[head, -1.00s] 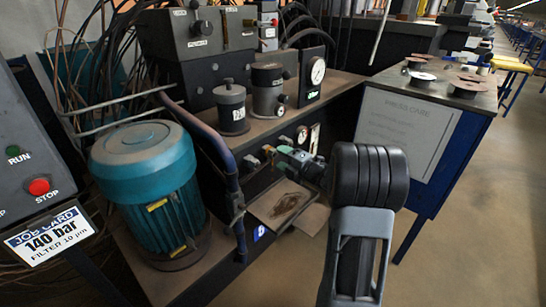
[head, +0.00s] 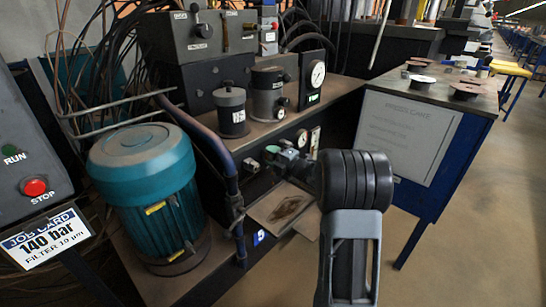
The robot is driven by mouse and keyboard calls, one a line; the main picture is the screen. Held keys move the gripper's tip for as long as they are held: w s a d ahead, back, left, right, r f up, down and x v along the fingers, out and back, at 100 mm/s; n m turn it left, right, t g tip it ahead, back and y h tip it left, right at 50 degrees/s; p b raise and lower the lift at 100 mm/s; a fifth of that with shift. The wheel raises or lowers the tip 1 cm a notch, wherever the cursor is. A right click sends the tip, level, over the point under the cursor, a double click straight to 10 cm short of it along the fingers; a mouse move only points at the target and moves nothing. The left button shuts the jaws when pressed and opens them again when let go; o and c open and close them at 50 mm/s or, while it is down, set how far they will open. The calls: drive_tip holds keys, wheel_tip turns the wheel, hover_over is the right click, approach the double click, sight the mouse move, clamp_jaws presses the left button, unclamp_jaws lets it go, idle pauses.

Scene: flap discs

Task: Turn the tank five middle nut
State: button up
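The tank marked with a blue "5" label (head: 259,237) has a dark front panel with a row of small fittings. A pale fitting (head: 250,164) shows at the left of the row. My gripper (head: 274,153) reaches in from the right, close against the panel beside that fitting. Its greenish end covers the middle of the row, so the middle nut is hidden or too small to make out. I cannot tell whether the fingers touch a nut or how far apart they are.
A teal motor (head: 145,190) and a blue curved pipe (head: 215,150) stand left of the panel. A stained tray (head: 280,207) lies below it. Dark canisters (head: 232,112) stand on top. A blue bench (head: 430,140) with discs is on the right. The floor in front is clear.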

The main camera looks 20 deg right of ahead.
drive_tip(key=c, duration=0.5)
drive_tip(key=shift+d, duration=0.1)
drive_tip(key=shift+c, duration=0.2)
